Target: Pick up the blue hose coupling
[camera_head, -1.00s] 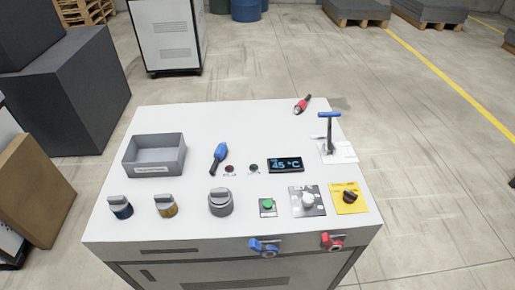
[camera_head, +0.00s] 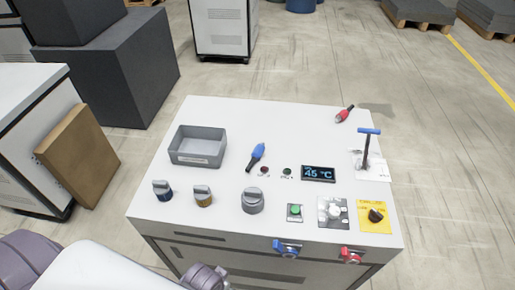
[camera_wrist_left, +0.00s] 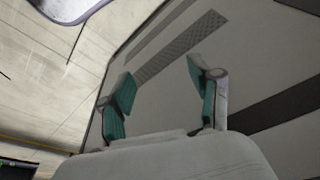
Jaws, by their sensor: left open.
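The blue hose coupling (camera_head: 257,152) lies on the white bench top (camera_head: 290,125) in the head view, with a dark end pointing toward the lower left. It lies between the grey bin and the small round lights. My left arm comes in at the lower left of the head view, below the bench's front edge. In the left wrist view my left gripper (camera_wrist_left: 163,95) is open and empty, its green-padded fingers apart in front of a grey panel with vents. The coupling does not show in that view. My right gripper is not in view.
A grey bin (camera_head: 198,147) stands left of the coupling. Knobs (camera_head: 253,201), a display (camera_head: 318,174), a T-handle lever (camera_head: 367,147) and a red coupling (camera_head: 344,114) are also on the bench. Blue (camera_head: 287,247) and red (camera_head: 351,255) valves stick out at the front.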

